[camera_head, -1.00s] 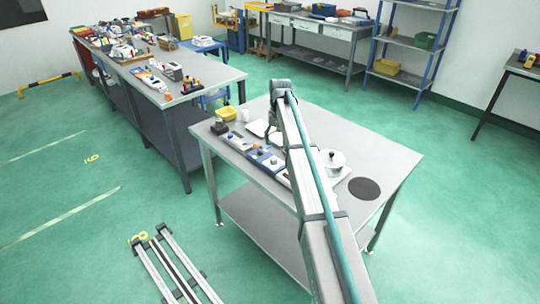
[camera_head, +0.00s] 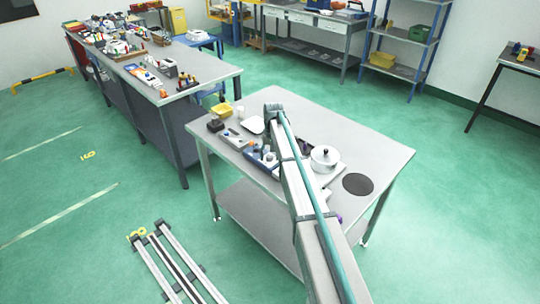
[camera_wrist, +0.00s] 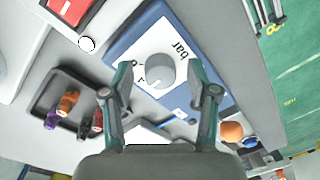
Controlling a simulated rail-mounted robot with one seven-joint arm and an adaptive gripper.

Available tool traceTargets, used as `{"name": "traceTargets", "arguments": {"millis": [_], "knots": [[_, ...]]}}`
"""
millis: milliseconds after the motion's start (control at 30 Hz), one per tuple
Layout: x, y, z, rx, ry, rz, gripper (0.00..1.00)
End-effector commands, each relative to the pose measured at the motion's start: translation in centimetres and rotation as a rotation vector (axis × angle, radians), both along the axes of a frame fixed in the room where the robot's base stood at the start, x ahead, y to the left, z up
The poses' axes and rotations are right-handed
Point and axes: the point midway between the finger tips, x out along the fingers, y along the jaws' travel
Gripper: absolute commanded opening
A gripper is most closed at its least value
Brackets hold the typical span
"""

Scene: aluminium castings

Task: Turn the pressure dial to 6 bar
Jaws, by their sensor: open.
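The pressure dial is a round grey knob (camera_wrist: 160,71) on a white face marked "bar", set in a blue panel (camera_wrist: 118,45). The face shows small marks, but the setting is too small to read surely. In the wrist view my gripper (camera_wrist: 162,76) is open, with one finger on each side of the knob. I cannot tell whether either finger touches it. In the head view the blue panel (camera_head: 252,155) lies on the grey table, partly hidden by my arm.
A dark tray (camera_wrist: 45,100) with small coloured pieces lies beside the panel. An orange ball-like part (camera_wrist: 231,131) is on the other side. The table's right part is clear.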

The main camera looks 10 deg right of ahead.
Motion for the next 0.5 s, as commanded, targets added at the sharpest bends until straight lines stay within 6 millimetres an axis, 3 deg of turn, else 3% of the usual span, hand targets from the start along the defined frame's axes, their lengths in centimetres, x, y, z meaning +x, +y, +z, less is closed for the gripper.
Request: {"name": "traceTargets", "arguments": {"millis": [67,400,500], "knots": [[0.0,0.0,0.0,0.0,0.0,0.0,0.57],[-0.01,-0.01,0.02,0.0,0.001,0.0,0.01],[-0.01,-0.01,0.02,0.0,0.001,-0.001,0.0]]}}
